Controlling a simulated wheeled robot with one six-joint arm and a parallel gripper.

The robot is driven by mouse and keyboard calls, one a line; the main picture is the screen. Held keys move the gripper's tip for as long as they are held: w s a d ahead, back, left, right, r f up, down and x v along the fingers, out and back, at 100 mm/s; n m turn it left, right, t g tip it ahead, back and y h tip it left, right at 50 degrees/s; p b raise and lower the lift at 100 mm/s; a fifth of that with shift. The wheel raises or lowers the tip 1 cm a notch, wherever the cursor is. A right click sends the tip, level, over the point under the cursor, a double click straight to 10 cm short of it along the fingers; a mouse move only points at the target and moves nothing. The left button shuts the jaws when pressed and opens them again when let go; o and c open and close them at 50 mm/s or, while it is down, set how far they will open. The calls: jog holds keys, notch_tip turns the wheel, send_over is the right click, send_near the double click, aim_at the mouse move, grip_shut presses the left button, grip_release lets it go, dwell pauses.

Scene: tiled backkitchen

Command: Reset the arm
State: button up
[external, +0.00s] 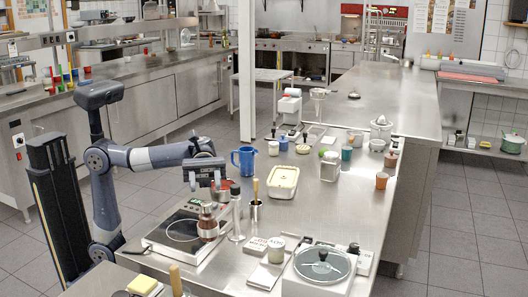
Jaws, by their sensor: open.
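My arm reaches from the left over the front part of the steel counter (325,215). My gripper (205,184) is open, with its fingers pointing down above the counter. I see nothing held between the fingers, though they are small in this view. Below it a bottle with a dark reddish lower part (208,228) stands on or at a flat appliance with a round top plate (184,236). The blue jug (244,160) stands just right of and behind my gripper.
Close to my gripper stand a clear bottle (236,215) and a metal cup with a wooden-handled tool (256,209). Tiled floor (150,195) lies open behind my arm.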

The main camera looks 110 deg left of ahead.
aim_at(207, 204)
jog(key=b+x, duration=0.1)
jog(key=x, duration=1)
jog(key=shift+s+b, duration=0.1)
jog(key=shift+b, duration=0.2)
jog(key=shift+f+t+y+b, duration=0.15)
jog(key=shift+t+y+b, duration=0.15)
jog(key=shift+t+b, duration=0.1)
jog(key=shift+s+n+t+y+b, duration=0.15)
jog(key=shift+n+t+y+b, duration=0.2)
jog(key=shift+n, duration=0.25)
jog(key=shift+n+t+y+b, duration=0.55)
jog(key=shift+n+t+y, duration=0.6)
jog(key=shift+t, duration=0.1)
jog(key=shift+a+n+t+y, duration=0.1)
jog(key=shift+n+t+y, duration=0.85)
jog(key=shift+y, duration=0.35)
jog(key=shift+r+n+t+y+p, duration=0.25)
jog(key=shift+r+n+y+p, duration=0.15)
jog(key=shift+y+p, duration=0.35)
jog(key=n+y+p, duration=0.1)
jog(key=p, duration=0.2)
jog(key=t+y+p, duration=0.1)
jog(key=p, duration=0.3)
jog(key=shift+w+n, duration=0.3)
jog(key=shift+n, duration=0.1)
jog(key=n+y+p, duration=0.1)
jog(key=y+p, duration=0.1)
jog(key=p, duration=0.8)
jog(key=shift+n+y, duration=0.3)
jog(key=shift+y, duration=0.05)
